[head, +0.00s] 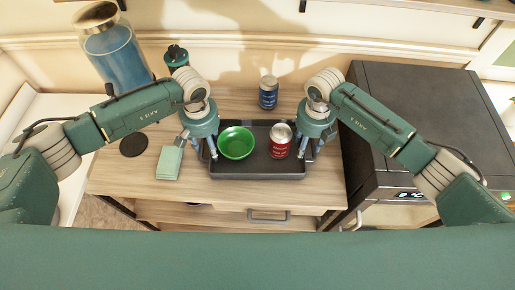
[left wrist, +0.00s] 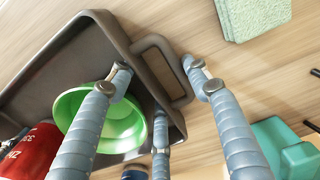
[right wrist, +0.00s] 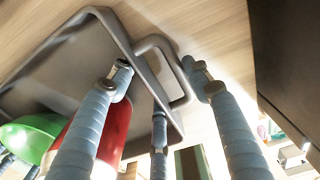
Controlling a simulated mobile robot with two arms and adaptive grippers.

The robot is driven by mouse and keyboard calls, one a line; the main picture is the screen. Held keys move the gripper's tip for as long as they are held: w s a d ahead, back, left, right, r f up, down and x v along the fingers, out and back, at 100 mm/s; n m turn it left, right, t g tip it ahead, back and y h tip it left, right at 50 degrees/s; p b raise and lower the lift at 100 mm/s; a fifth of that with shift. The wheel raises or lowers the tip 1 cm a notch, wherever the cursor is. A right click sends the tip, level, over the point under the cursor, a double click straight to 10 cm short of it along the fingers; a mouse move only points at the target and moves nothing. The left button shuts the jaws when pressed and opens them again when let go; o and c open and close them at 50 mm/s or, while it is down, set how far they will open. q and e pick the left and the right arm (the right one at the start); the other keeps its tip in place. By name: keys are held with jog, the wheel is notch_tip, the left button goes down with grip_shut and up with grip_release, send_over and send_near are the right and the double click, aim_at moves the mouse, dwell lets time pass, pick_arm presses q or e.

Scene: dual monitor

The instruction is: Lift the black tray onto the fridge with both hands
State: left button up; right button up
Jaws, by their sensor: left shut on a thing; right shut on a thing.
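The black tray (head: 236,175) rests on the wooden cabinet top in the head view. It carries a green bowl (head: 237,143) on the left and a red can (head: 281,140) on the right. My left gripper (head: 202,153) is shut on the tray's left handle, which shows in the left wrist view (left wrist: 172,72). My right gripper (head: 313,150) is shut on the right handle, seen in the right wrist view (right wrist: 170,70). The dark fridge (head: 420,100) stands to the right of the cabinet, with a lit temperature display. My grippers hide the tray's ends in the head view.
A blue can (head: 268,93) stands just behind the tray. A large blue jar (head: 116,55) and a dark green bottle (head: 176,58) stand at the back left. Green pads (head: 169,163) and a black disc (head: 134,145) lie left of the tray. The visible fridge top is clear.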

pick_arm(q)
jog(key=shift+r, duration=0.15)
pick_arm(e)
jog(key=shift+w+r, duration=0.1)
jog(key=shift+r, duration=0.05)
